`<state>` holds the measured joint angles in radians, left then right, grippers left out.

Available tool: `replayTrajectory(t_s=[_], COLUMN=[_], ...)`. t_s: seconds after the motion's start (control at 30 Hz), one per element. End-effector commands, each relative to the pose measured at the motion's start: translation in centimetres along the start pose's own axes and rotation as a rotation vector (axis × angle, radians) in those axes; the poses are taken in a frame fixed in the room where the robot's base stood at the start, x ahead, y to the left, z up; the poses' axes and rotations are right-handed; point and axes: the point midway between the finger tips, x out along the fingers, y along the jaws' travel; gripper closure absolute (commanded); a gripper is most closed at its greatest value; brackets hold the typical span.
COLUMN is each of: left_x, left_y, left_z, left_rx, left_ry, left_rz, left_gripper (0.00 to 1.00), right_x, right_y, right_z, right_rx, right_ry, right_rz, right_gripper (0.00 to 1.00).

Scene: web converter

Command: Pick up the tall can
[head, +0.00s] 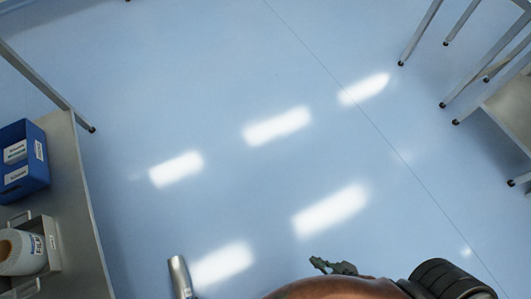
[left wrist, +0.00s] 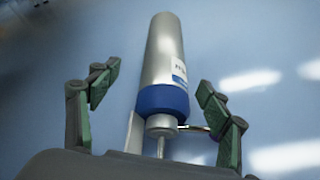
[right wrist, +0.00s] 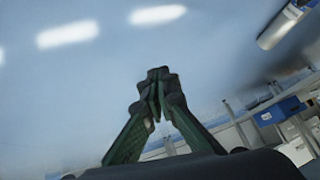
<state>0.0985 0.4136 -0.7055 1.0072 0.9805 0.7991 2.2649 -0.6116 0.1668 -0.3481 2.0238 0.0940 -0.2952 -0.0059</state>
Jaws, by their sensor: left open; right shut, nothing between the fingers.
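The tall can, a silver cylinder with a blue band and a pale label, shows in the left wrist view (left wrist: 163,60). Its silver end shows at the bottom of the head view (head: 181,277), and it also shows at the top right of the right wrist view (right wrist: 284,24). My left gripper (left wrist: 158,78) is open, with a finger on either side of the can. A gap shows at the left finger; I cannot tell whether the right finger touches. What supports the can is hidden. My right gripper (head: 332,265) is shut and empty, apart from the can; its fingertips meet in the right wrist view (right wrist: 157,80).
A grey table (head: 77,215) stands at the left with a blue labelled box (head: 38,172) and a white roll (head: 22,255) in a holder. Metal-legged furniture (head: 510,105) stands at the right. The blue floor (head: 230,70) between them is clear.

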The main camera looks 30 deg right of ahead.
Motion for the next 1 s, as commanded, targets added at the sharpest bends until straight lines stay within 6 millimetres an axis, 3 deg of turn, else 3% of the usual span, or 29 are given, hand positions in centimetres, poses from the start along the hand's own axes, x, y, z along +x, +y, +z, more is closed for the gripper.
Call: replayTrajectory(t_s=[0.07,0.53,1.0], left_x=[0.3,1.0,6.4], left_y=[-0.5,-0.3,-1.2], left_z=[-1.1,-1.0,-1.1], left_rx=[-0.059,-0.121,-0.120], left_ry=[-0.001,-0.013,-0.010], left_rz=[0.007,0.022,0.020], left_gripper=[0.29,0.29,0.29], right_x=[0.4,0.4,1.4], right_y=[-0.1,-0.4,0.2], right_z=[0.1,-0.5,1.8], right_rx=[0.007,0.008,-0.035], right_ry=[0.002,0.019,0.113], right_rz=[-0.005,-0.009,-0.025], right_gripper=[1.00,1.00,1.00])
